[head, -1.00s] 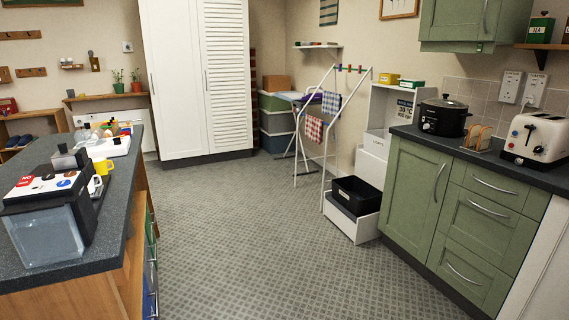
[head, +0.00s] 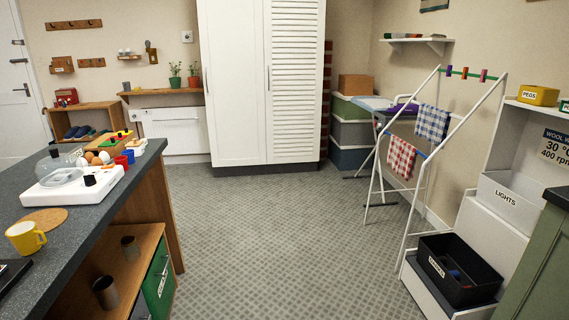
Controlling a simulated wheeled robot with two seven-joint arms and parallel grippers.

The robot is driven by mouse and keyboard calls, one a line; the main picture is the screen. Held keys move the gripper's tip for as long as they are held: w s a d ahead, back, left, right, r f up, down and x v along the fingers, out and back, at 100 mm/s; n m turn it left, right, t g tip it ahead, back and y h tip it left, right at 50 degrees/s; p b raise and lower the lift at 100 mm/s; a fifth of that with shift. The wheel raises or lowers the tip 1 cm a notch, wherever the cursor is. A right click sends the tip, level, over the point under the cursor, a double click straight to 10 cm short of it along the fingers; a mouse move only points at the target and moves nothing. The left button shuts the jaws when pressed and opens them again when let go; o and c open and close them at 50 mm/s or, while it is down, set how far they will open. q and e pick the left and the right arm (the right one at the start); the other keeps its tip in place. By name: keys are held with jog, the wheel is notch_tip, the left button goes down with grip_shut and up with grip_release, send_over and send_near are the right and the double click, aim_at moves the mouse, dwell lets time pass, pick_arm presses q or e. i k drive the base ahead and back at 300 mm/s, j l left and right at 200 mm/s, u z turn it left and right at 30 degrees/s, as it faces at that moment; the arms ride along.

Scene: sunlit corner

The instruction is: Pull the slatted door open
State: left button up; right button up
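The tall white cupboard stands at the back, with a plain door (head: 231,82) on the left and a slatted door (head: 297,80) on the right. Both doors look shut. A dark upright handle (head: 268,77) sits at the slatted door's left edge. Another handle shows at the plain door's left edge. Neither of my grippers is in the head view.
A counter (head: 45,222) with a yellow mug (head: 25,238) runs along the left. A drying rack (head: 424,165) with cloths and a black crate (head: 455,272) stand at right. The grey floor (head: 280,235) between is clear up to the cupboard.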

aim_at(294, 30)
jog(key=i+u, duration=0.4)
jog(key=i, duration=4.4)
jog(key=i+j+z, duration=0.1)
jog(key=i, duration=1.55)
